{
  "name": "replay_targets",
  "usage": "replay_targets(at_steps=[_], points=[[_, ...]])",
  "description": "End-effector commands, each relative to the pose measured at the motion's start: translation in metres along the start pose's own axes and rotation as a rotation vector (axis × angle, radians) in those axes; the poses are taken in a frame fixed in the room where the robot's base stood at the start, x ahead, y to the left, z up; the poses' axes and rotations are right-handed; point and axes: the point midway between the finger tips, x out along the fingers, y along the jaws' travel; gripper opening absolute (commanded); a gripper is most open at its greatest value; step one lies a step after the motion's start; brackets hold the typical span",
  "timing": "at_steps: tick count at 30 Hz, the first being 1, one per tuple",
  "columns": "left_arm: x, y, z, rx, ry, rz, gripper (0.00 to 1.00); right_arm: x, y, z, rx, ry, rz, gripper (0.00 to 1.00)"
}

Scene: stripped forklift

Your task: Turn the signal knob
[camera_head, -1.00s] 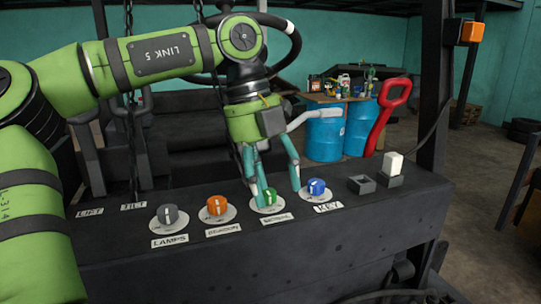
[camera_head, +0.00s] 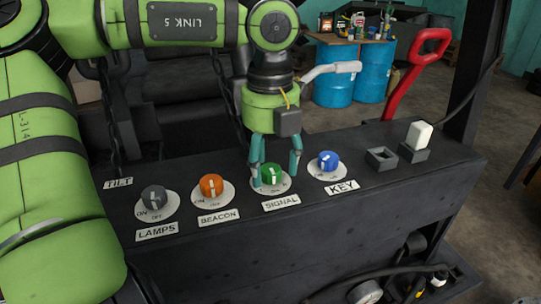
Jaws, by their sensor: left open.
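The green signal knob (camera_head: 271,174) sits on a round white dial plate on the dark panel, above the label SIGNAL (camera_head: 282,203). Its white pointer line stands roughly upright in the picture. My left gripper (camera_head: 275,170) comes down from above with its teal fingers spread, one on the left and one on the right of the knob. The fingers partly cover the dial. Whether a finger touches the knob I cannot tell. My right gripper is not in view.
On the same panel are the grey lamps knob (camera_head: 153,198), the orange beacon knob (camera_head: 211,186) and the blue key knob (camera_head: 328,161). A white rocker switch (camera_head: 418,135) and a red handle (camera_head: 413,75) stand to the right. Blue barrels (camera_head: 334,75) are behind.

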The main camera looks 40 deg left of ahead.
Motion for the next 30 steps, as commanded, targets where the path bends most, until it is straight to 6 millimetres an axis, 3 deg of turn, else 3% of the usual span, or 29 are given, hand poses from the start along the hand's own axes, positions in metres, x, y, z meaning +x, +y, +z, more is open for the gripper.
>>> replay_targets(at_steps=[7,8,12,23,30], points=[[0.002,0.000,0.000,0.000,-0.001,-0.001,0.60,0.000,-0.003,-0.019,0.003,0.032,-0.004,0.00],[0.002,0.000,0.000,0.000,-0.001,-0.001,0.56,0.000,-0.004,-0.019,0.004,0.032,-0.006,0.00],[0.002,0.000,0.000,0.000,0.000,-0.001,0.04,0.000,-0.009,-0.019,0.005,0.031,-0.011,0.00],[0.003,0.000,0.000,0.029,0.001,0.001,0.04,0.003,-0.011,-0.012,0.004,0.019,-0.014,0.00],[0.005,0.000,-0.001,0.153,0.003,0.004,0.04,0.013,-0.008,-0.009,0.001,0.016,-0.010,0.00]])
